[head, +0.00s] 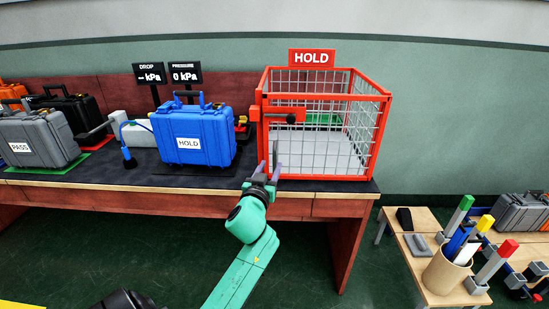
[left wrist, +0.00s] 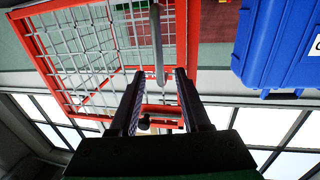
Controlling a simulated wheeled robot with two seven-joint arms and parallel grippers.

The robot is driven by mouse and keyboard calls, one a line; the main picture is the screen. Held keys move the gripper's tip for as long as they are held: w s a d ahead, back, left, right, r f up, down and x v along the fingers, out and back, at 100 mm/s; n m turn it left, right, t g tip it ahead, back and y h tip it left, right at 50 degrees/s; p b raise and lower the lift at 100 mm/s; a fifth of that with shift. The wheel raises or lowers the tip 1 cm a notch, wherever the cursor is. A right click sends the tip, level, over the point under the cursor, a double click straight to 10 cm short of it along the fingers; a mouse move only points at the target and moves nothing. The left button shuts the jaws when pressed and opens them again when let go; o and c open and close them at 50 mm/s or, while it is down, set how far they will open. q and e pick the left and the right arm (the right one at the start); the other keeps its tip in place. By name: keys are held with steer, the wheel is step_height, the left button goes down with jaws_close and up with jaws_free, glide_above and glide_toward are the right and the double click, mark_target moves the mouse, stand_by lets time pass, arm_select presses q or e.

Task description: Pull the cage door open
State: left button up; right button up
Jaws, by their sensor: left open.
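The red-framed cage (head: 377,125) with grey wire mesh stands at the right end of the table, under a red HOLD sign (head: 312,57). Its door looks closed, though the mesh makes this hard to judge. My left gripper (head: 268,168) is open in front of the cage's lower left. In the left wrist view, a grey upright bar (left wrist: 157,45), seemingly the door handle, shows between the fingertips (left wrist: 160,75); contact cannot be told. My right gripper is not in view.
A blue case (head: 207,125) labelled HOLD stands left of the cage, near my gripper. A grey case (head: 40,137) labelled PASS stands farther left. A low table (head: 410,245) with tools and a cup is at right.

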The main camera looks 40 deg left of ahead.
mark_target(274, 159)
arm_select(q)
steer(key=x, duration=0.6)
jaws_close()
steer(key=shift+s, duration=0.1)
stand_by(1.1)
